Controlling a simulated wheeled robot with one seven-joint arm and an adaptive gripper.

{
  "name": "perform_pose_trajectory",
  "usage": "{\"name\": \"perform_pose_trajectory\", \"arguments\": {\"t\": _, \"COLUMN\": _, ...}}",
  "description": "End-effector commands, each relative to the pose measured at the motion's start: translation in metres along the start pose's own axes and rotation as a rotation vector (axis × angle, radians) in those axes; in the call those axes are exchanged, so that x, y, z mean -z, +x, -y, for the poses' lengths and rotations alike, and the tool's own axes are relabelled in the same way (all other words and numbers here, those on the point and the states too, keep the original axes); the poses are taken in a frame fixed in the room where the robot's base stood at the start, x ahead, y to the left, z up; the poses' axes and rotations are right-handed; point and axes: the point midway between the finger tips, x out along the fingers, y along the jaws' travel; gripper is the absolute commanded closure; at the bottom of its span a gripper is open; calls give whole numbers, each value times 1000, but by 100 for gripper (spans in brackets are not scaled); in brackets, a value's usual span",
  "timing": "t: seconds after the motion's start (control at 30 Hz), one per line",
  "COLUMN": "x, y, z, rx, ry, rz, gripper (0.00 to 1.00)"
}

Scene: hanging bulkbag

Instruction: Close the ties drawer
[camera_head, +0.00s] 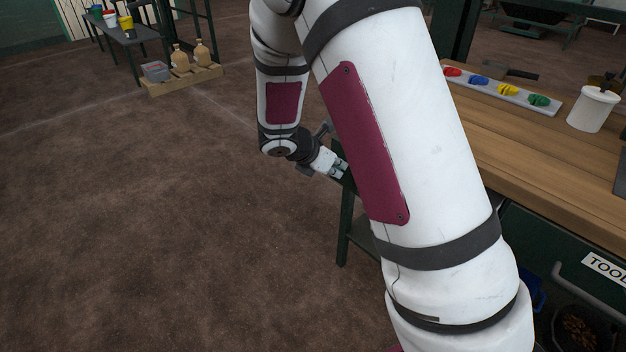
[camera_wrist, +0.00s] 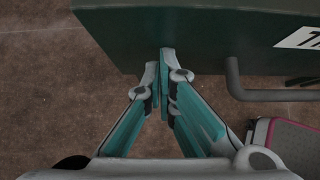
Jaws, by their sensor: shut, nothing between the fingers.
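A dark green drawer front (camera_wrist: 195,35) fills the upper part of the wrist view. A white label (camera_wrist: 302,38) with a partly cut-off word starting with T is on its right. A grey bar handle (camera_wrist: 270,95) juts out below the label. My gripper (camera_wrist: 164,72) is shut and empty, its fingertips at the drawer front left of the handle; I cannot tell whether they touch it. In the head view my gripper (camera_head: 338,170) is beside the bench, partly hidden by my arm. My arm hides most of this drawer there, so how far it is out is unclear.
The wooden workbench (camera_head: 545,150) is at right, with a tray of coloured items (camera_head: 500,90) and a white tub (camera_head: 593,108). A drawer labelled TOOL (camera_head: 605,268) with a handle is at lower right. Open brown floor (camera_head: 160,230) lies to the left.

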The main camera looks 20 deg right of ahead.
Motion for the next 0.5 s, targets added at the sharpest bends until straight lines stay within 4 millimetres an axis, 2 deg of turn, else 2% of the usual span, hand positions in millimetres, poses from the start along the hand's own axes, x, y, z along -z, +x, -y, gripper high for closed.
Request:
{"name": "perform_pose_trajectory", "arguments": {"t": 0.03, "x": -10, "y": 10, "z": 1, "rx": 3, "ry": 3, "rz": 1, "gripper": 100}}
{"name": "perform_pose_trajectory", "arguments": {"t": 0.2, "x": -37, "y": 36, "z": 1, "rx": 3, "ry": 1, "rz": 1, "gripper": 100}}
{"name": "perform_pose_trajectory", "arguments": {"t": 0.5, "x": -65, "y": 64, "z": 0, "rx": 0, "ry": 1, "rz": 0, "gripper": 100}}
